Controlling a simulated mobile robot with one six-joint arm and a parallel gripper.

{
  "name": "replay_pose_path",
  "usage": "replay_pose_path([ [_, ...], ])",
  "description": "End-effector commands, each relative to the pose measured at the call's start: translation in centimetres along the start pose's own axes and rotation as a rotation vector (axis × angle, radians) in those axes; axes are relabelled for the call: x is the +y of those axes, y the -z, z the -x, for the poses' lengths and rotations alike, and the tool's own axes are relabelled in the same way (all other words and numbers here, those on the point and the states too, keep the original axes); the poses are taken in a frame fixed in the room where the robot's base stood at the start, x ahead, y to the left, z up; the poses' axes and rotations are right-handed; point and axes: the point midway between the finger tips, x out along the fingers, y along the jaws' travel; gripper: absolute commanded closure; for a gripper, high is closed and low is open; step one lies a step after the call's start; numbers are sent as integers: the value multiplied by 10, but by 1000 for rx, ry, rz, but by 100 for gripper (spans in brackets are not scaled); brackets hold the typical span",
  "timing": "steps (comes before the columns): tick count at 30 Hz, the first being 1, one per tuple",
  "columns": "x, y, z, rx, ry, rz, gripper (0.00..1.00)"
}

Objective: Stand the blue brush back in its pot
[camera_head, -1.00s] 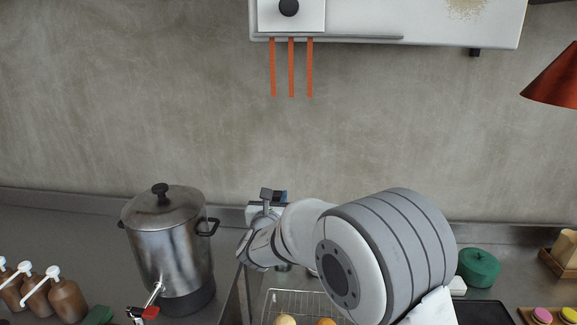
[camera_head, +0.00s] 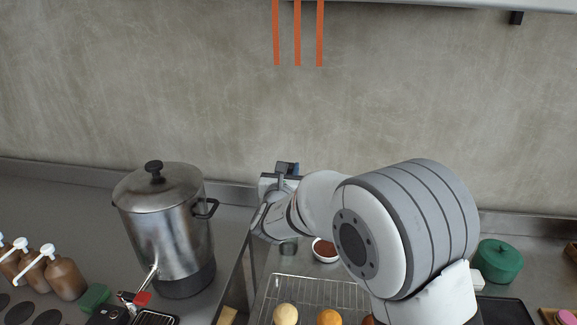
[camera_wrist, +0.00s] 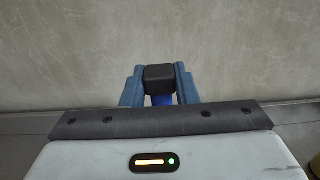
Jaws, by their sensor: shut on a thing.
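My gripper (camera_wrist: 160,88) is shut on the blue brush (camera_wrist: 161,77) in the wrist view. The brush shows a dark block end between the two blue-grey fingers, with a blue part just below it. In the head view my gripper (camera_head: 285,169) is raised in front of the back wall, right of the steel urn. The brush is hard to make out there.
The lidded steel urn (camera_head: 165,225) stands close on the left. A bowl of red-brown filling (camera_head: 325,250) and a wire rack (camera_head: 310,290) with round buns lie below my arm. A green lidded pot (camera_head: 498,260) stands at the right.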

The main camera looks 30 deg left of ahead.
Motion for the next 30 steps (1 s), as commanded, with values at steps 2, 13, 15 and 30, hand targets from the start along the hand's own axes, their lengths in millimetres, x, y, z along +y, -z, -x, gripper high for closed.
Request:
replay_pose_path([
  [2,0,9,0,0,0,1,100],
  [13,1,40,1,-1,-1,0,100],
  [15,1,45,1,-1,-1,0,100],
  [30,2,82,2,-1,-1,0,100],
])
